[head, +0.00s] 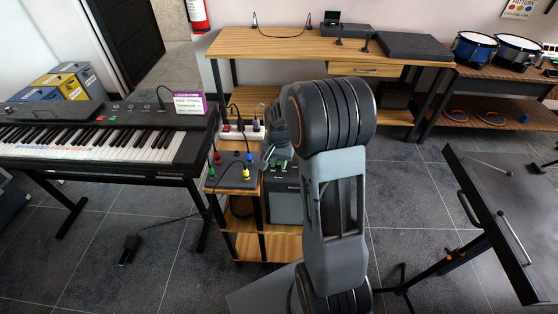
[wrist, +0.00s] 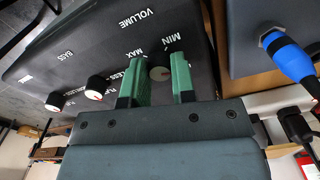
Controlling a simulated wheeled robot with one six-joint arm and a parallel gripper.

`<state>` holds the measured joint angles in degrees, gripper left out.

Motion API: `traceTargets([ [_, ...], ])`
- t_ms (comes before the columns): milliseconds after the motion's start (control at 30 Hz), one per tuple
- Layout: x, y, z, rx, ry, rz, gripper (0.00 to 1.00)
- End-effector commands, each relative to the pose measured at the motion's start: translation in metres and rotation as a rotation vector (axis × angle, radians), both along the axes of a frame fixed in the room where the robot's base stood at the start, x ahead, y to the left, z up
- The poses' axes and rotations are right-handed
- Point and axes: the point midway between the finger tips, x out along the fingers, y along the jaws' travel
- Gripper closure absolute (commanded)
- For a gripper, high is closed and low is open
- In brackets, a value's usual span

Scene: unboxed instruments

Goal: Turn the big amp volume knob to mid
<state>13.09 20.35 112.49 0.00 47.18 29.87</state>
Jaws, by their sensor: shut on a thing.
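The mark's exact direction is hard to tell. My gripper (wrist: 160,80) has green fingers shut on this knob's sides. In the head view my arm partly hides the gripper and panel.
Two smaller black knobs (wrist: 97,87) (wrist: 55,101) sit left on the panel, near BASS lettering. A blue plug (wrist: 288,55) and its dark box are close at right. The keyboard (head: 95,140) is left, a music stand (head: 500,215) right.

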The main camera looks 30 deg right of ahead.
Motion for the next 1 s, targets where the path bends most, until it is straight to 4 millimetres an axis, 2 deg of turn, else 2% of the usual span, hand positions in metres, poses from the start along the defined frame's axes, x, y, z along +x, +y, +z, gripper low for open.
traceTargets([
  [1000, 0.0002, -0.0002, 0.0005, 0.0, -0.001, -0.962, 0.99],
])
